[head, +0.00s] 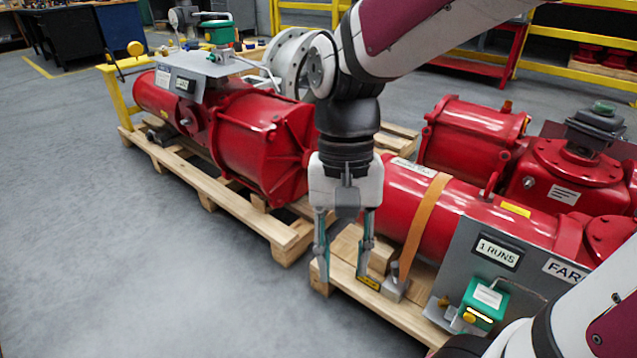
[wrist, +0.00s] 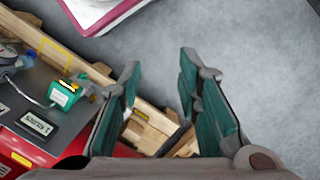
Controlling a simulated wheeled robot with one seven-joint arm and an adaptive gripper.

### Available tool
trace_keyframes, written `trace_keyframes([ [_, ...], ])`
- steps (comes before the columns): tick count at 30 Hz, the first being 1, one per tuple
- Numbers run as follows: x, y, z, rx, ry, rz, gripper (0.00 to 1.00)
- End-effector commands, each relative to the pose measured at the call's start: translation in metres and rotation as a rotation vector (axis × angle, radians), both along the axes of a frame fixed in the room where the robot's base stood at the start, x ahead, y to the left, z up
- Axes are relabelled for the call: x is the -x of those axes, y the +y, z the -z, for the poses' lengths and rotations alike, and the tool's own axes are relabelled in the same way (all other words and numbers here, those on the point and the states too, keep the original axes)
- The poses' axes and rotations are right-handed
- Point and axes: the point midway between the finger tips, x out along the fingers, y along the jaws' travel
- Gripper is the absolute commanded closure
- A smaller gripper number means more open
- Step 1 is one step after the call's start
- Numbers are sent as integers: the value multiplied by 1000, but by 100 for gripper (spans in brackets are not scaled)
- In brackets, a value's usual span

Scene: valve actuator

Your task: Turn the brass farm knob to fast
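A grey panel (head: 462,262) on the right red actuator carries a "1 RUNS" label (head: 498,252) and a label starting "FAR" (head: 567,271), cut off by my own arm. A green box (head: 485,304) with a yellow knob (head: 469,317) sits at the panel's lower edge. A small brass fitting (head: 443,301) is just left of it. I cannot tell which piece is the farm knob. The green box also shows at the left of the wrist view (wrist: 64,96). My gripper (head: 343,274) points down, open and empty, left of the panel and apart from it.
A wooden pallet (head: 410,315) lies under the right actuator, with a grey bracket (head: 395,286) and orange strap (head: 421,225) near my gripper. Another red actuator (head: 262,140) stands on a pallet behind left. The grey floor (head: 170,265) at left is clear.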

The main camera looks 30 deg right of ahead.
Motion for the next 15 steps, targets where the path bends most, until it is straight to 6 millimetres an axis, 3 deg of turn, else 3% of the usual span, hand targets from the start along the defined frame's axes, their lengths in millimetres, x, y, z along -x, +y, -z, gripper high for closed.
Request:
trace_keyframes([
  [6,-48,-6,47,92,136,256,69],
  [15,-94,-27,134,327,257,592,69],
])
